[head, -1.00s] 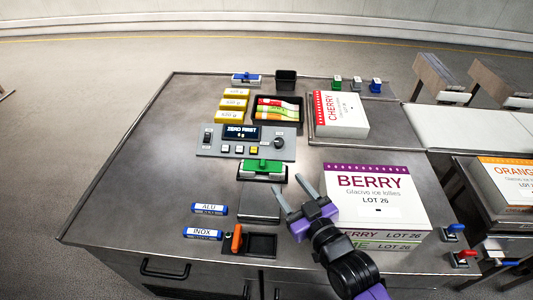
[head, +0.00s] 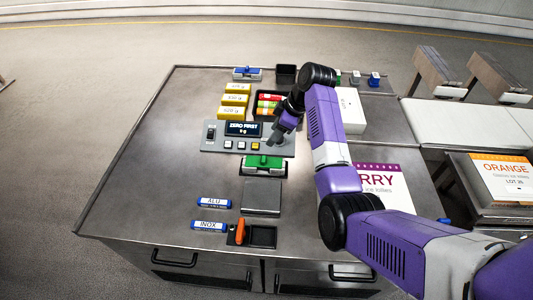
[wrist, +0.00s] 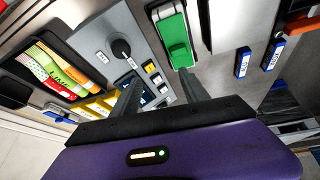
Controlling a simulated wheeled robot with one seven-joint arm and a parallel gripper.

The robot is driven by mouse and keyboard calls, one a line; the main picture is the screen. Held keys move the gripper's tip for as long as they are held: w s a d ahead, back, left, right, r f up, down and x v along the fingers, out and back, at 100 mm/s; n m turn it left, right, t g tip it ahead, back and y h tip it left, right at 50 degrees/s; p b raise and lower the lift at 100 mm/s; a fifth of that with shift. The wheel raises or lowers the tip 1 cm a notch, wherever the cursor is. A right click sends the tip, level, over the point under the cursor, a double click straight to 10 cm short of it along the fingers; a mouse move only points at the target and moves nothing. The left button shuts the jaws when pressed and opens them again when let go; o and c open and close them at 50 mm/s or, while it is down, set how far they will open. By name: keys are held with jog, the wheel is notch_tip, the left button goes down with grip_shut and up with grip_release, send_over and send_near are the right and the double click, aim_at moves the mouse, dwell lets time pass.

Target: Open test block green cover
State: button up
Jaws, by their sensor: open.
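The green cover (head: 263,162) lies shut on top of a small pale test block (head: 264,173), just in front of the grey control panel. In the wrist view the green cover (wrist: 174,38) shows at top centre, beyond my fingers. My gripper (head: 274,138) hangs over the right part of the panel, a little behind and right of the cover. In the wrist view my gripper (wrist: 158,90) is open, its two grey fingers apart with nothing held between them. My fingers are apart from the cover.
The control panel (head: 222,142) has a display reading "ZERO FIRST" and a dark knob (wrist: 121,48). Yellow blocks (head: 234,100) and a tray of colourful packs (wrist: 45,58) lie behind. A grey plate (head: 260,196) lies in front of the block. My arm hides part of the BERRY box (head: 385,184).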

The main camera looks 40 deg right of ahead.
aim_at(265, 158)
jog(key=shift+s+a+f+n+g+y, duration=0.25)
jog(key=shift+s+a+f+n+g, duration=0.2)
jog(key=shift+s, duration=0.2)
jog(key=shift+s+a+f+n+g+y, duration=0.3)
jog(key=shift+s+a+n, duration=0.15)
jog(key=shift+s+a, duration=0.15)
jog(key=p+x, duration=0.1)
jog(key=x, duration=0.6)
jog(key=shift+w+d+f, duration=0.1)
jog(key=shift+w, duration=0.05)
grip_shut()
